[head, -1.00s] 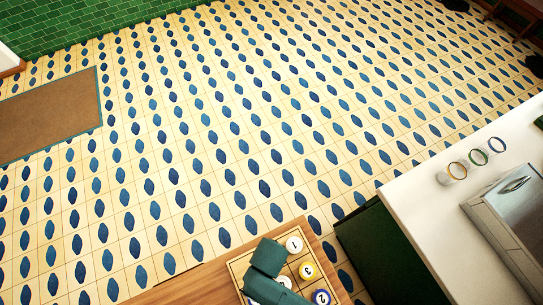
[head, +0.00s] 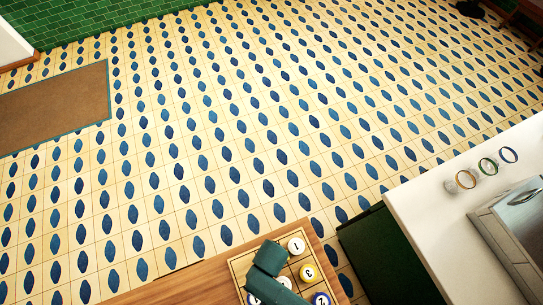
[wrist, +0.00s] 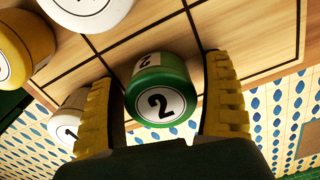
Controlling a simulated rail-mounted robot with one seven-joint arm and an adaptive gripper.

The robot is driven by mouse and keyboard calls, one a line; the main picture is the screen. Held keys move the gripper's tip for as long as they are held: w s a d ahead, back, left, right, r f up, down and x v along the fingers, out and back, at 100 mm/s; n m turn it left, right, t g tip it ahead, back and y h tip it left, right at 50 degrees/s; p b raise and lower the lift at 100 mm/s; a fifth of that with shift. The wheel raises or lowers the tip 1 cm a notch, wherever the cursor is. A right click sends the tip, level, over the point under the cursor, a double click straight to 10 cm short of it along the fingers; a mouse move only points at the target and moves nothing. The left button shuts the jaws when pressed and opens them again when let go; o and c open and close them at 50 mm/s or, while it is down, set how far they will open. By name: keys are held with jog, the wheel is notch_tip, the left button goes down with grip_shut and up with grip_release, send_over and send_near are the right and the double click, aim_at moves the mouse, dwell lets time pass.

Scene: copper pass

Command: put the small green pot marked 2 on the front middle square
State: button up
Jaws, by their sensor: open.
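The small green pot marked 2 (wrist: 160,95) is in the middle of the wrist view, on a wooden board (wrist: 250,28) marked into squares by dark lines. My gripper (wrist: 161,72) is open, with one yellow-padded finger on each side of this pot. I cannot tell whether either finger touches it. In the head view the board (head: 238,268) is at the bottom edge, and my dark green arm covers part of it. The green pot cannot be made out there. I cannot tell for sure which square is the front middle one.
A white pot marked 1 (head: 296,245) and a yellow pot marked 3 (head: 308,272) stand on the board's right side, with a blue-rimmed pot (head: 320,299) below. In the wrist view, a white pot marked 1 (wrist: 70,128) is close beside the left finger.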

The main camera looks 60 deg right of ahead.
notch_tip(320, 180, up, 12)
jog(key=shift+r+p, duration=0.15)
jog(key=shift+p, duration=0.45)
jog(key=w+r+n+t, duration=0.4)
jog(key=w+r+t, duration=0.6)
jog(key=w+r, duration=1.15)
notch_tip(320, 180, up, 35)
jog(key=s+n+t, duration=0.2)
jog(key=n+t, duration=0.3)
jog(key=t, duration=0.7)
jog(key=shift+r, duration=0.15)
jog(key=shift+a, duration=0.1)
notch_tip(320, 180, up, 7)
jog(key=p, duration=0.6)
jog(key=shift+f+h+p, duration=0.2)
jog(key=shift+h+p, duration=0.15)
jog(key=shift+h, duration=0.05)
